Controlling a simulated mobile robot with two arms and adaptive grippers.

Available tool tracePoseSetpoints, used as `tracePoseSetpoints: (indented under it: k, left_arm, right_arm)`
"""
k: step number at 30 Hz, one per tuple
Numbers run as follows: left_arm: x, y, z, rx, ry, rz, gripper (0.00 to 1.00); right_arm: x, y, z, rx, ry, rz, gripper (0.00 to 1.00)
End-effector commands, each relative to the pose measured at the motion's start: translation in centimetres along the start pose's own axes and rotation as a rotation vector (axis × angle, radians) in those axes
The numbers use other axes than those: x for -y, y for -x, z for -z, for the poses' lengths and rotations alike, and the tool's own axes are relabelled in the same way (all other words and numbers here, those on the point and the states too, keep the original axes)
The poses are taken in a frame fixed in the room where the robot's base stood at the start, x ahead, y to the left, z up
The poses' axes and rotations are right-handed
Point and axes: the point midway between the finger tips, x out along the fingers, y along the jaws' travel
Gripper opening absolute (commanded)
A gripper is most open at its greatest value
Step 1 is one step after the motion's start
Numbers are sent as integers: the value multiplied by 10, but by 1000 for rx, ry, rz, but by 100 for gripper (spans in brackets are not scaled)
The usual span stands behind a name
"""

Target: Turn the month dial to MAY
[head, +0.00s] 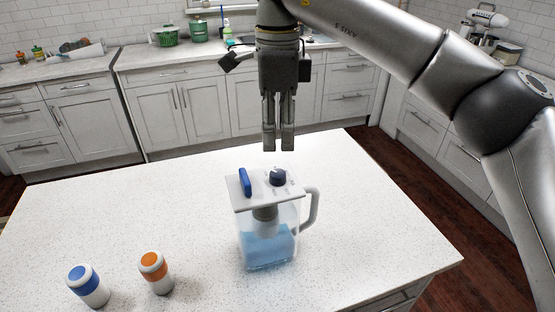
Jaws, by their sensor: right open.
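A clear pitcher (268,245) with blue liquid and a side handle stands upright on the white island. Its white lid carries a dark round dial (278,176), on the right, and a blue upright tab (245,182), on the left. Small marks surround the dial, too small to read, so I cannot tell which month it points to. My right gripper (278,146) points down above the lid, just over the dial and apart from it. Its fingers look close together, are open, and hold nothing. My left gripper is not in view.
A blue-topped white bottle (88,286) and an orange-topped white bottle (155,272) stand at the front left of the island (130,215). The island top around the pitcher is otherwise clear. Cabinets (200,108) line the back wall.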

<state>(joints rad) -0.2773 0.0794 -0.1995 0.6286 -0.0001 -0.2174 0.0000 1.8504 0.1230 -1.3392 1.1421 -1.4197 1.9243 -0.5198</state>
Motion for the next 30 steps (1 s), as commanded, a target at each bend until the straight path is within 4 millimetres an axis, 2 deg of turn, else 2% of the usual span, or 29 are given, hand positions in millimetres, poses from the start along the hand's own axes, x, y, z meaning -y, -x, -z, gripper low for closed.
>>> tracePoseSetpoints:
  k: [6,9,12,15,20,26,30]
  left_arm:
    - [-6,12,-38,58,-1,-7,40]
    - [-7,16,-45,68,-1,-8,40]
    - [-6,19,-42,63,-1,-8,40]
    - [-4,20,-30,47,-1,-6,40]
    - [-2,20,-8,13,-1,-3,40]
    - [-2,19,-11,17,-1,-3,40]
    - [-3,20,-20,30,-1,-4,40]
  right_arm:
    - [-1,-42,0,1,1,-5,51]
    - [-1,-59,0,2,1,-3,51]
    - [0,-73,0,2,-1,-3,51]
    - [0,-83,0,2,0,-1,51]
    - [0,-90,-1,4,0,1,51]
    - [0,-90,-1,3,0,1,51]
    - [0,-90,-1,3,0,1,36]
